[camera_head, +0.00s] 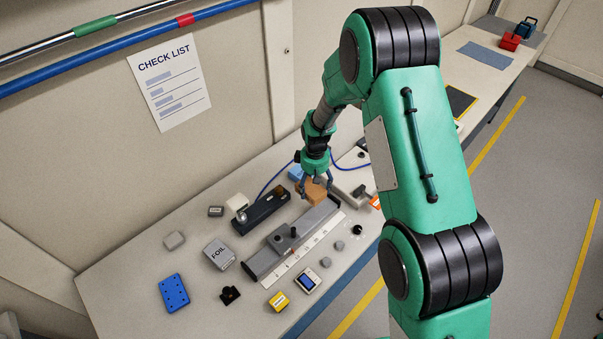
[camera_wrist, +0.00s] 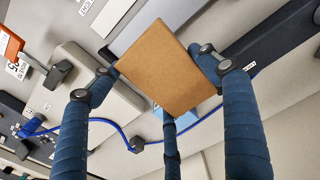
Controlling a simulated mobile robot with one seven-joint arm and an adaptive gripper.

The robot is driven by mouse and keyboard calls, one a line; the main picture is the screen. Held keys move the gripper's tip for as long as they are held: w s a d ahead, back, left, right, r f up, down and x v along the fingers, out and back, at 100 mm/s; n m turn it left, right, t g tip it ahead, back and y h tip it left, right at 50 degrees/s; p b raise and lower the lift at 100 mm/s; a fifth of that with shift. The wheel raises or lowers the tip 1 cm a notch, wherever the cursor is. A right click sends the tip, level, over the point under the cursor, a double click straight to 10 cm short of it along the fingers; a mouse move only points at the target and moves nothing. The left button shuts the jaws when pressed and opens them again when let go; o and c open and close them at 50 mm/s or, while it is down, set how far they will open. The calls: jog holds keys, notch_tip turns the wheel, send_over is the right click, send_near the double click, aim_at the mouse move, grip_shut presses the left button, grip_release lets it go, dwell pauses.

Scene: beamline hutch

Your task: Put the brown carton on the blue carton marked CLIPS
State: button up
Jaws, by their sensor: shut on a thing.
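The brown carton (camera_head: 311,193) is between the fingers of my gripper (camera_head: 319,182), near the back end of the long grey rail. In the wrist view my gripper (camera_wrist: 158,78) is shut on the brown carton (camera_wrist: 165,65), one finger on each side. A small light-blue carton (camera_head: 295,172) stands on the bench just behind and left of the brown one. In the wrist view only a bit of the blue carton (camera_wrist: 160,114) shows past the brown carton's edge. I cannot read CLIPS on it. Whether the brown carton touches anything below is hard to tell.
A grey rail (camera_head: 262,262) with a clamp lies in front, and a black bar (camera_head: 262,210) lies to its left. A blue cable (camera_head: 272,180) runs behind the blue carton. A pale box (camera_head: 352,178) stands right.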

jog(key=shift+w, duration=0.15)
send_near(295, 173)
jog(key=d, duration=0.1)
jog(key=w+d+f, duration=0.1)
jog(key=d+f, duration=0.1)
jog(key=d, duration=0.1)
jog(key=shift+w+f, duration=0.15)
jog(key=shift+w, duration=0.15)
dwell(0.3)
jog(key=shift+f+p, duration=0.35)
jog(key=shift+f, duration=1.4)
jog(key=o, duration=1)
jog(key=shift+s+f, duration=0.1)
jog(key=shift+f, duration=0.05)
jog(key=o, duration=0.4)
jog(key=shift+o, duration=0.2)
